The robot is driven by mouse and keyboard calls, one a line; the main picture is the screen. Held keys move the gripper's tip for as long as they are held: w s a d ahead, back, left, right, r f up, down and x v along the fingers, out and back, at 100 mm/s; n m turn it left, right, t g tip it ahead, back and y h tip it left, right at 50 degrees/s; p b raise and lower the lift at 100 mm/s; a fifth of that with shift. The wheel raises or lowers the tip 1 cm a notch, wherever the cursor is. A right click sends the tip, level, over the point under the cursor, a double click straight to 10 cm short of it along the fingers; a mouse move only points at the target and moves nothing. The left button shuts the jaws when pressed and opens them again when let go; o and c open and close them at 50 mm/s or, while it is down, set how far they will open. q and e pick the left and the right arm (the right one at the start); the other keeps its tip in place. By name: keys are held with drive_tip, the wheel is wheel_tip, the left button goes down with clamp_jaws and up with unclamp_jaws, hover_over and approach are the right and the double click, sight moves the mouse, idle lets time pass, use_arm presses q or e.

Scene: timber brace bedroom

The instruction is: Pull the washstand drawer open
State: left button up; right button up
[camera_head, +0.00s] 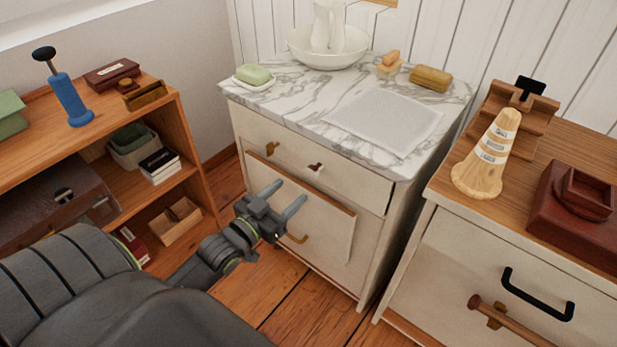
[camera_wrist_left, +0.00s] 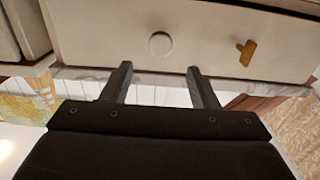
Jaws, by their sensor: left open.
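The washstand (camera_head: 245,100) is a white cabinet with a marble top. A lower panel with a brass handle (camera_head: 297,238) is below. My left gripper (camera_head: 290,193) is open and empty in front of the washstand, below the knob in the head view. In the left wrist view, which looks inverted, the knob (camera_wrist_left: 160,43) lies beyond and between the open fingertips (camera_wrist_left: 159,68), apart from them; the brass catch (camera_wrist_left: 246,52) is to the right. My right gripper is not in view.
A basin with a jug (camera_head: 328,45), soaps and a grey cloth (camera_head: 385,120) are on the marble top. A wooden shelf (camera_head: 190,140) stands left. A cabinet with a black handle (camera_head: 538,295) and protruding wooden bar (camera_head: 505,322) stands right. Floor before the washstand is clear.

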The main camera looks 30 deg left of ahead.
sight(310, 174)
use_arm(q)
drive_tip(key=w, duration=0.2)
drive_tip(key=w+b, duration=0.1)
drive_tip(key=w, duration=0.5)
drive_tip(key=shift+w+d, duration=0.15)
drive_tip(key=shift+d, duration=0.2)
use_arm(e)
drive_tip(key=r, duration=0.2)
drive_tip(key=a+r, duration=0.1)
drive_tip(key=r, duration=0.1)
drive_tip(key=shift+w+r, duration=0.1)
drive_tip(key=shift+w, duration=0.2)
use_arm(q)
clamp_jaws()
